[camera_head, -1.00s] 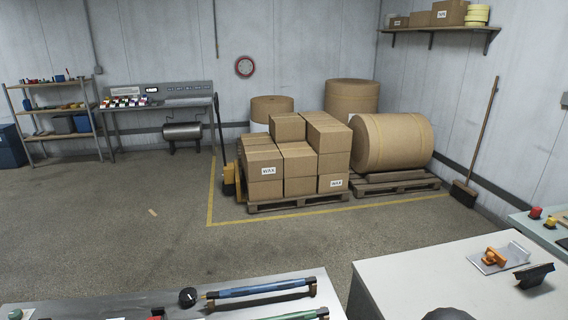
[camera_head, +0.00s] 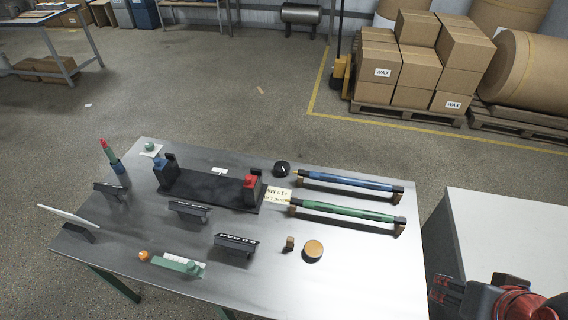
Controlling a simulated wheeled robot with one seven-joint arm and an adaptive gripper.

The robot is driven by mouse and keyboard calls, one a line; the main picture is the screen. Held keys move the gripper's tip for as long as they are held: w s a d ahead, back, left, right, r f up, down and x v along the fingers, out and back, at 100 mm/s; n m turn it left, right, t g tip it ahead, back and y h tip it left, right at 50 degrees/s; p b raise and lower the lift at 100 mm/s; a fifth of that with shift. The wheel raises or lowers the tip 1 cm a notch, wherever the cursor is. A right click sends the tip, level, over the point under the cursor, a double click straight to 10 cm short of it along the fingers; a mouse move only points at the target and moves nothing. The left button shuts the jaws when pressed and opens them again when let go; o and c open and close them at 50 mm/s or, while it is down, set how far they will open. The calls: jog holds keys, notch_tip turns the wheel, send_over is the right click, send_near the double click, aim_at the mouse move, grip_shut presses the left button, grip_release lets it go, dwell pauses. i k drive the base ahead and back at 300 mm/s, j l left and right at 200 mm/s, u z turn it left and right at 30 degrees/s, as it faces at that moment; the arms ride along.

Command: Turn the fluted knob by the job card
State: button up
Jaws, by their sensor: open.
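A black round knob (camera_head: 281,169) with a pale mark sits toward the back of the metal table, left of the blue roller. A cream card (camera_head: 278,196) with printed text lies just in front of it; I cannot read it fully. A tan round knob (camera_head: 313,251) and a small orange knob (camera_head: 144,256) are nearer the front. Fluting is too small to tell on any of them. A pale tilted panel (camera_head: 68,217) stands at the table's left edge. My gripper (camera_head: 442,290) is at the lower right, beside the table, open and apart from all knobs.
The metal table (camera_head: 370,270) also bears a blue roller (camera_head: 345,181), a green roller (camera_head: 345,212), a black rack (camera_head: 212,189) and several small black stands (camera_head: 236,243). A white-topped bench (camera_head: 500,225) stands to the right. Open floor (camera_head: 200,90) lies behind.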

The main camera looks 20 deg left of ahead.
aim_at(282, 168)
jog(key=i+j+u, duration=0.15)
jog(key=j+u, duration=0.35)
jog(key=i+j+u, duration=0.15)
jog(key=u, duration=0.3)
jog(key=j, duration=0.1)
